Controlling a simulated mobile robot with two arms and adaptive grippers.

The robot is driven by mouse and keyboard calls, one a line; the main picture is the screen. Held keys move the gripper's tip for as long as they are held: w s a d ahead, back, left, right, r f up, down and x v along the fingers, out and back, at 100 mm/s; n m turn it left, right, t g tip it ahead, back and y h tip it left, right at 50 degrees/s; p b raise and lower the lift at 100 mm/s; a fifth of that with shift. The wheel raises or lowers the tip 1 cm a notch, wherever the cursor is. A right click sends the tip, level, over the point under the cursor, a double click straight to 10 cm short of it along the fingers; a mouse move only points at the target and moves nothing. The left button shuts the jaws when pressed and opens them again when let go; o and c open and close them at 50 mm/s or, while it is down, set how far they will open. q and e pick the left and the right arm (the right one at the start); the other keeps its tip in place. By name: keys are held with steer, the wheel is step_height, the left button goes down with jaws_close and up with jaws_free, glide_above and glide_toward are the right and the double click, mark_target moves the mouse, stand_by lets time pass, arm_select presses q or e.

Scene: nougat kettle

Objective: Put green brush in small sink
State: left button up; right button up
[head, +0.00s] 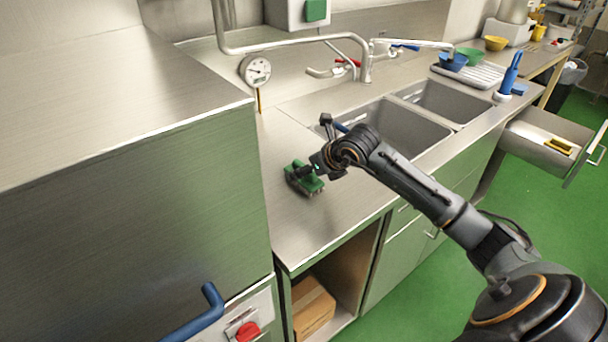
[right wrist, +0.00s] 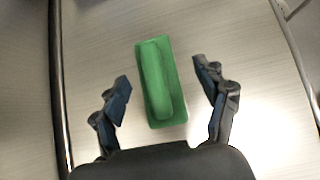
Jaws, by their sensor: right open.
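The green brush (head: 304,178) lies on the steel counter, left of the sinks. In the right wrist view the green brush (right wrist: 160,82) lies lengthwise between and just ahead of my fingers. My right gripper (head: 309,172) is at the brush in the head view, its near end partly overlapping it. In the right wrist view my right gripper (right wrist: 163,90) is open, with a gap on both sides of the brush. Two sink basins are set in the counter: a larger one (head: 395,130) and a small sink (head: 445,100) farther right. My left gripper is not in view.
A faucet (head: 366,65) stands behind the basins. A drain rack (head: 470,72) with blue and green bowls and a blue-handled brush (head: 510,75) are beyond the small sink. A steel block (head: 130,150) rises at left.

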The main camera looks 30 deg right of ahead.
steer(key=x, duration=0.2)
steer(key=p+x, duration=0.1)
steer(key=x, duration=0.1)
steer(key=shift+a, duration=0.25)
steer(key=c, duration=1.4)
steer(key=shift+c, duration=0.2)
steer(key=shift+r, duration=0.15)
steer(key=shift+r+b, duration=0.5)
steer(key=shift+r, duration=0.1)
steer(key=v, duration=0.3)
steer(key=b+v, duration=0.1)
steer(key=v, duration=0.1)
steer(key=w+r+b+v, duration=0.1)
steer(key=v, duration=0.2)
steer(key=shift+s+d+r, duration=0.1)
steer(key=shift+r, duration=0.25)
steer(key=s+r+b, duration=0.4)
steer(key=s, duration=0.5)
steer(key=shift+d, duration=0.25)
